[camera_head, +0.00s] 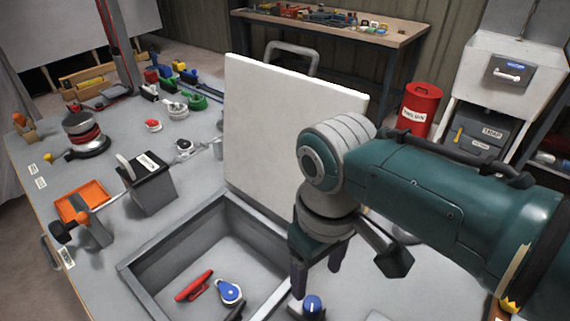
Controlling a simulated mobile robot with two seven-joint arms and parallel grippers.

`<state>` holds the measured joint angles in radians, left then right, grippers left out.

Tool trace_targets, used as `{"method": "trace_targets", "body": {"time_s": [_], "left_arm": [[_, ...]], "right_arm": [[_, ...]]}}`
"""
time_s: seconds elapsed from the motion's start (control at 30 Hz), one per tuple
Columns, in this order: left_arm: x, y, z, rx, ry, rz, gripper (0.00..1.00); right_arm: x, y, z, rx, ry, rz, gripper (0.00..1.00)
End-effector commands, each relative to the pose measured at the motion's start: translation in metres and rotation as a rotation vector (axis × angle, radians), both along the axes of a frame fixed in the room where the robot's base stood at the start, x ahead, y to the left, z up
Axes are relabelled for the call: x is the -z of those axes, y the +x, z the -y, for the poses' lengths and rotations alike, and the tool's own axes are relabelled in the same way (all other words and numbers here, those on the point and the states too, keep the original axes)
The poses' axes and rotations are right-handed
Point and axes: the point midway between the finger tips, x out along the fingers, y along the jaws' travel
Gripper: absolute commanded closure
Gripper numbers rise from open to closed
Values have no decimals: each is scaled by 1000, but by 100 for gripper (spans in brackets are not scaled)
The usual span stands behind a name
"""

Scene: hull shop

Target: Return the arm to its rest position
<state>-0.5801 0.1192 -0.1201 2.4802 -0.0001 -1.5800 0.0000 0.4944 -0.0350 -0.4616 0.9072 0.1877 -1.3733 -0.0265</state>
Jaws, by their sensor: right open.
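My right arm (425,195), teal with a grey wrist joint (335,150), reaches in from the right over the grey workbench (120,225). Its right gripper (316,280) points down beside the right wall of a recessed bin in the bench. The two dark fingers are apart, with nothing visible between them. A blue-topped knob-like item (312,305) shows just below the gripper in the picture; I cannot tell how far beneath it lies. My left gripper is not in view.
The open bin (165,255) holds a red tool (194,286) and a blue round item (230,291). A white upright panel (265,130) stands behind it, close to my wrist. Tools and a black box (149,187) occupy the bench's left. A red bin (419,108) stands behind my arm.

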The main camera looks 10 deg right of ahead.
Motion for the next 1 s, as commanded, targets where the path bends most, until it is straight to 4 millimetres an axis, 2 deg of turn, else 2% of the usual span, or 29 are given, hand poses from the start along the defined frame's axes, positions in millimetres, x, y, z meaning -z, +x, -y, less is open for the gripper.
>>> {"method": "trace_targets", "body": {"time_s": [0.1,0.63,0.77,0.83,1.0], "left_arm": [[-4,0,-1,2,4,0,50],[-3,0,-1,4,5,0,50],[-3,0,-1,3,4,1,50],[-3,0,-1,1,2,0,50],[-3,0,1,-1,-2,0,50]], "right_arm": [[-8,0,0,0,0,-1,31],[-6,-3,-1,2,9,3,31],[-4,-20,-6,15,48,22,31],[-5,-35,-5,34,75,46,31],[-22,-77,12,105,115,120,31]]}}
